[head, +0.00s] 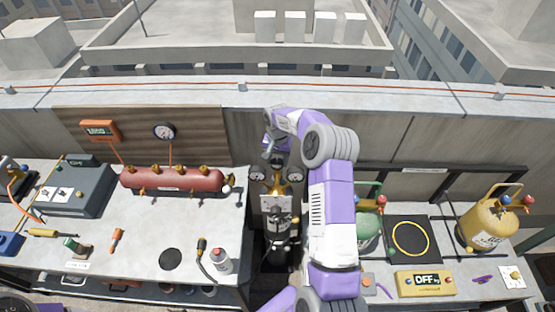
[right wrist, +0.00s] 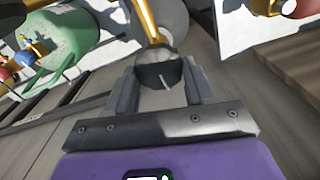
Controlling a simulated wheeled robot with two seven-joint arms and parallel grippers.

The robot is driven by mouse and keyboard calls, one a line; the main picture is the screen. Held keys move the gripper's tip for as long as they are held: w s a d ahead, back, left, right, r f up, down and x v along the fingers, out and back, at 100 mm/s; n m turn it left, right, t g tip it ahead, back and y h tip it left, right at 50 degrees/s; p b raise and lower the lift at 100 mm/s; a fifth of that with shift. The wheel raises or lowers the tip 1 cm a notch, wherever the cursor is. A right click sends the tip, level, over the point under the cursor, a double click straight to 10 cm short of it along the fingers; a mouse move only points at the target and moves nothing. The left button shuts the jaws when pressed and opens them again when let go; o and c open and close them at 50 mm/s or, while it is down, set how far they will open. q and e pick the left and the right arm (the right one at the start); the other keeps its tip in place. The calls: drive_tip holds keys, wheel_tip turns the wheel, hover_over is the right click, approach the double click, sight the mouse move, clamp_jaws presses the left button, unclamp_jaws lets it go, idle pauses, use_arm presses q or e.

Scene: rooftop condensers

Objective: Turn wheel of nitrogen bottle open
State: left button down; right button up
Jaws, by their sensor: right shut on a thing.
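The nitrogen bottle (head: 282,250) stands upright in the gap between the two benches, grey with a label plate and a brass regulator (head: 280,185) with gauges on top. My right gripper (head: 271,152) reaches down over the top of the bottle. In the right wrist view my right gripper (right wrist: 160,82) has its two fingers on either side of a dark grey round wheel (right wrist: 158,70) with a pale mark and is shut on it. A brass stem runs up from the wheel. In the head view the gripper and arm largely hide the wheel. My left gripper is not in view.
The left bench holds a red tank (head: 172,179), a grey machine (head: 75,192) and a spray can (head: 221,261). The right bench holds a green bottle (head: 368,228), a yellow bottle (head: 487,226) and a yellow DFF box (head: 425,283). A wall stands behind both benches.

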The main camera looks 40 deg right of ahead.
drive_tip(key=n, duration=0.4)
drive_tip(key=shift+b, duration=0.4)
drive_tip(key=n, duration=0.4)
drive_tip(key=shift+w+a+n, duration=0.1)
drive_tip(key=shift+a+n, duration=0.05)
drive_tip(key=shift+n, duration=0.15)
drive_tip(key=n, duration=0.4)
drive_tip(key=shift+n, duration=0.3)
drive_tip(key=n, duration=0.4)
drive_tip(key=shift+a+n, duration=0.1)
drive_tip(key=shift+n, duration=0.2)
drive_tip(key=n, duration=0.4)
drive_tip(key=shift+r+n, duration=0.1)
drive_tip(key=shift+n, duration=0.2)
drive_tip(key=n, duration=0.4)
drive_tip(key=shift+a, duration=0.1)
drive_tip(key=n, duration=0.3)
drive_tip(key=n+p, duration=0.1)
drive_tip(key=shift+s+n, duration=0.25)
drive_tip(key=shift+n, duration=0.15)
drive_tip(key=shift+n+p, duration=0.35)
drive_tip(key=shift+n, duration=1.55)
